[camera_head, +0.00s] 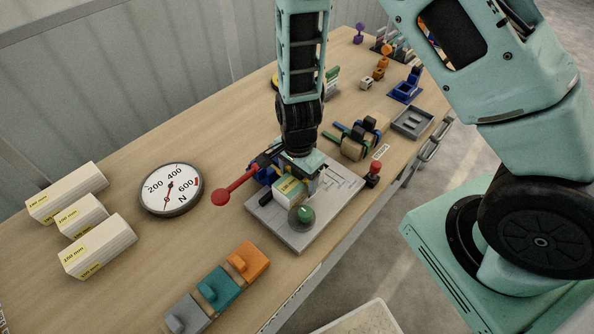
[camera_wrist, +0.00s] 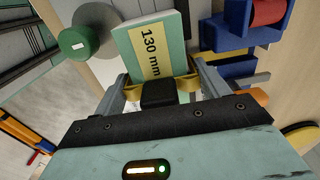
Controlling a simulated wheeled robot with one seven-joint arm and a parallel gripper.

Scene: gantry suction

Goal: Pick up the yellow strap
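My gripper (camera_head: 303,168) points down over the grey fixture plate (camera_head: 320,215). In the wrist view its two fingers (camera_wrist: 160,85) stand apart, with a black piece (camera_wrist: 158,96) between them. Yellow parts (camera_wrist: 186,84) lie at the fingertips, beside the near end of a block labelled 130 mm (camera_wrist: 150,48). I cannot tell whether these are a yellow strap or fingertip pads, or whether the fingers press on anything. The block (camera_head: 289,190) shows under the gripper in the head view. A curved yellow-and-black thing (camera_wrist: 299,131) is at the wrist view's right edge, partly cut off.
A red-knobbed lever (camera_head: 220,198) and a green knob (camera_head: 301,216) are close to my gripper. A dial gauge (camera_head: 170,189), white blocks (camera_head: 98,245) and coloured clips (camera_head: 220,288) are at left and front. Strapped tools (camera_head: 355,140) and a grey tray (camera_head: 412,122) are behind right.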

